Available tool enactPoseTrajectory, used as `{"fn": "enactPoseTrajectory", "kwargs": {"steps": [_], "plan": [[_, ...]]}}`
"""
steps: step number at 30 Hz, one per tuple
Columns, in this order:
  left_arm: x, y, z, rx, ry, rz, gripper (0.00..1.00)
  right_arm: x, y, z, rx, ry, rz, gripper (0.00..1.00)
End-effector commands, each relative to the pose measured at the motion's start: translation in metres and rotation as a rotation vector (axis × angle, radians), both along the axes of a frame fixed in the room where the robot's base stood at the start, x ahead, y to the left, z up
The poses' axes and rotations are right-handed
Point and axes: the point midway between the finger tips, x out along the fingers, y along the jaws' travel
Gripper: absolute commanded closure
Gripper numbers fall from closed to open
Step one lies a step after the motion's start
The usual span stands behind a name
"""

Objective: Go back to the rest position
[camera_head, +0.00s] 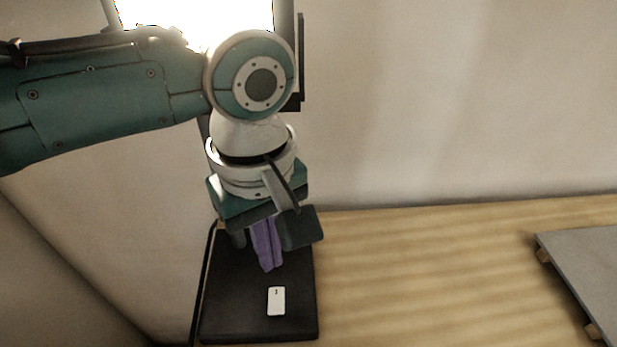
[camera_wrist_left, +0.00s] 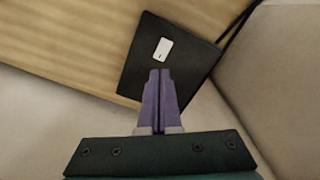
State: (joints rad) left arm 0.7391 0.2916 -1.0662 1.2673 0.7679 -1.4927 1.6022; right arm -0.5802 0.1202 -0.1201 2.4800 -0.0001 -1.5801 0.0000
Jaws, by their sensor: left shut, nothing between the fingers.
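My left gripper (camera_head: 271,268) has purple fingers that are closed together with nothing between them. In the head view it points down over a black flat pad (camera_head: 235,305) with a small white rectangular piece (camera_head: 276,301) on it. I cannot tell how high the fingertips are above the pad. My right gripper is in neither view.
The wooden table (camera_head: 430,270) is bare between the black pad and a grey raised slab (camera_head: 590,262) at the right edge. A pale wall (camera_head: 450,100) stands behind the table. A bright lit panel (camera_head: 190,15) is behind my left arm.

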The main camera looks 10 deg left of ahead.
Motion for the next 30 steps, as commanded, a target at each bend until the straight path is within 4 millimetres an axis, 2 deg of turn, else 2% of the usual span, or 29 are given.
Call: {"fn": "enactPoseTrajectory", "kwargs": {"steps": [5,8,11,15,17,20,23,30], "plan": [[0.0,-0.001,0.0,-0.001,0.0,-0.003,1.0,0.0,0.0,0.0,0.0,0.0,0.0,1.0],[-0.009,-0.009,0.001,-0.025,0.002,-0.052,1.0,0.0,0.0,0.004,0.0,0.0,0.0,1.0],[-0.03,-0.031,0.006,-0.093,-0.006,-0.192,1.0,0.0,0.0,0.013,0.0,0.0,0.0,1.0],[-0.068,-0.062,0.027,-0.223,-0.088,-0.457,1.0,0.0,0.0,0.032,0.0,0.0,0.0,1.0],[-0.081,-0.065,0.04,-0.253,-0.147,-0.554,1.0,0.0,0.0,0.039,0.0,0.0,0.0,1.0],[-0.097,-0.054,0.06,-0.25,-0.241,-0.677,1.0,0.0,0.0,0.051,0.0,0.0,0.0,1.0],[-0.11,-0.03,0.077,-0.195,-0.307,-0.76,1.0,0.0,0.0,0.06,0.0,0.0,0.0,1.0],[-0.144,0.041,0.107,0.009,-0.332,-0.891,1.0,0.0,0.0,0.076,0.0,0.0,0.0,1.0]]}}
